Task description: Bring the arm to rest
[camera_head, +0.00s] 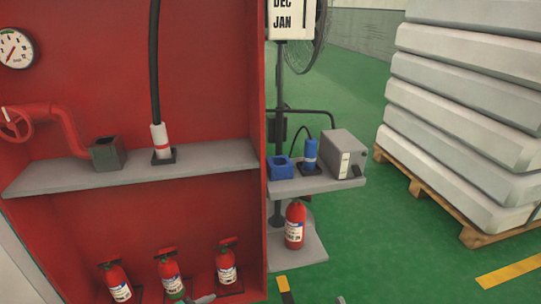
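No whole arm or clear gripper shows in the head view. A small grey shape at the bottom edge, in front of the red extinguishers, and a smaller grey tip farther right may be parts of my left and right grippers. They are cut off by the frame, so I cannot tell whether they are open or hold anything. Nothing is seen held up in front of me.
A red cabinet (200,70) with a grey shelf (215,163) stands at the left, several red extinguishers (294,225) low down. A side shelf (325,186) holds a grey box (340,152). Stacked pale slabs (455,115) lie on a wooden pallet (425,187). Green floor between is clear.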

